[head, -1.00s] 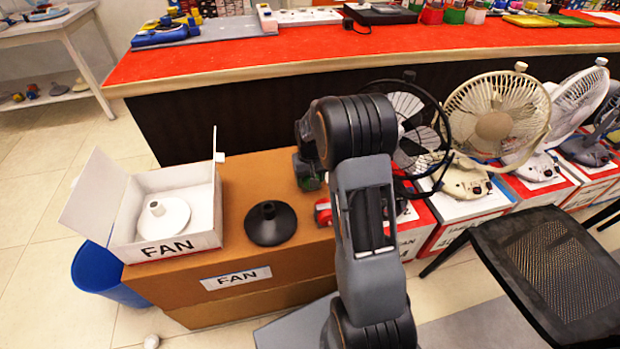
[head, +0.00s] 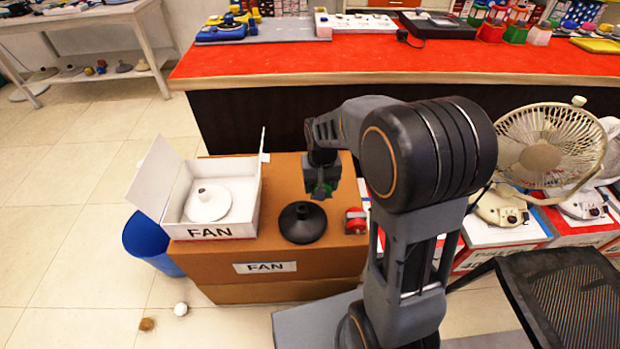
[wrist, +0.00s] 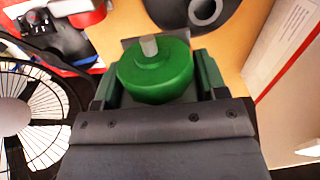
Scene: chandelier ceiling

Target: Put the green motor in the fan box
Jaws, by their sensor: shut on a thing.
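The green motor (wrist: 157,72) is held between the fingers of my gripper (wrist: 160,85) in the wrist view, its grey shaft standing out. In the head view my gripper (head: 322,185) is above the brown carton, behind the black cone-shaped base, with a little green showing. The fan box (head: 222,231) is the open white box marked FAN, left of my gripper on the same carton. A white round base (head: 208,205) lies inside it. Its flaps stand open at the left and right.
A black base (head: 302,222) and a red motor (head: 356,221) sit on the brown carton (head: 270,250). The red-topped counter (head: 380,60) runs behind. A blue bin (head: 150,243) stands left, fans (head: 540,150) and a black chair (head: 565,295) right.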

